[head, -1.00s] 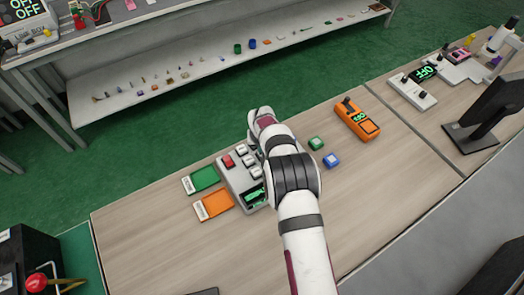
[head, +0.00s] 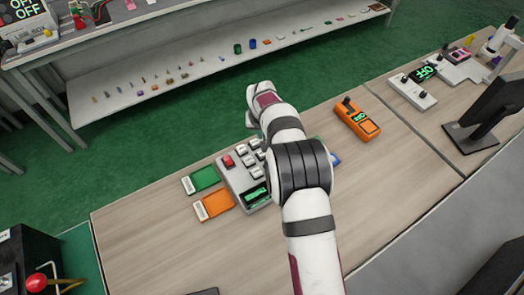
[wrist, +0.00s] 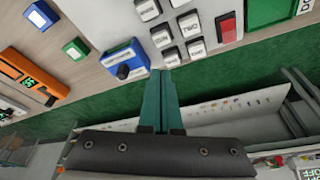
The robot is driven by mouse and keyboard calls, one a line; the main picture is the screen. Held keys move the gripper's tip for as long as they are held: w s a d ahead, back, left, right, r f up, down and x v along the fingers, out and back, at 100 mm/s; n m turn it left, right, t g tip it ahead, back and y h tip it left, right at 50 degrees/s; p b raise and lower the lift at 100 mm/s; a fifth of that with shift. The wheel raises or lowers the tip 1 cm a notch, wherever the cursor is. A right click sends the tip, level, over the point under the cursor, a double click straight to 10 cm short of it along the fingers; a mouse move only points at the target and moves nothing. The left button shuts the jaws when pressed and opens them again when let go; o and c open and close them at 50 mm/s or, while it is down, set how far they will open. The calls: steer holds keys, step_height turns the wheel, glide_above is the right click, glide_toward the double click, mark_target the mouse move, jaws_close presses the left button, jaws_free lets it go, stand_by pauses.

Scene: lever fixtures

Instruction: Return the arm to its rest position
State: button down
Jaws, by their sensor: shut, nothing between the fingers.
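My arm reaches across the wooden table in the head view, with my gripper (head: 252,122) at its far end, mostly hidden behind the wrist. In the wrist view my gripper (wrist: 159,75) shows two teal fingers pressed together with nothing between them. A grey keypad device (head: 236,187) with white keys, one red key and a green display stands on the table below and left of the gripper. In the wrist view the device's keys (wrist: 192,27) lie beyond the fingertips, apart from them as far as I can tell.
Green (head: 206,178) and orange (head: 214,206) cards lie left of the device. An orange lever box (head: 357,119) stands to the right. A blue block (head: 335,159) is partly behind my arm. A blue knob box (wrist: 125,62) is near the fingertips. A shelf (head: 150,98) stands across the green floor.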

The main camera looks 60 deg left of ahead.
stand_by(0.3)
steer(key=w+d+r+m, duration=0.2)
steer(key=w+d+r, duration=0.25)
steer(key=d, duration=0.25)
steer(key=w+d+r+m+h, duration=0.1)
steer(key=w+d+r+m, duration=0.15)
steer(key=d+r, duration=0.4)
steer(key=w+d+r+m, duration=0.2)
steer(key=w+d+r, duration=0.2)
steer(key=d, duration=0.4)
steer(key=s+d+r+m+g, duration=0.1)
steer(key=s+d+r+m, duration=0.15)
steer(key=d, duration=0.55)
steer(key=s+d+r+m, duration=0.1)
steer(key=d+r, duration=0.2)
steer(key=d, duration=0.5)
steer(key=s+d+f+m+g, duration=0.1)
steer(key=s+d+m, duration=0.6)
steer(key=s+d, duration=0.7)
steer(key=s, duration=0.3)
steer(key=shift+s+d+m, duration=0.15)
steer(key=shift+s+m, duration=0.15)
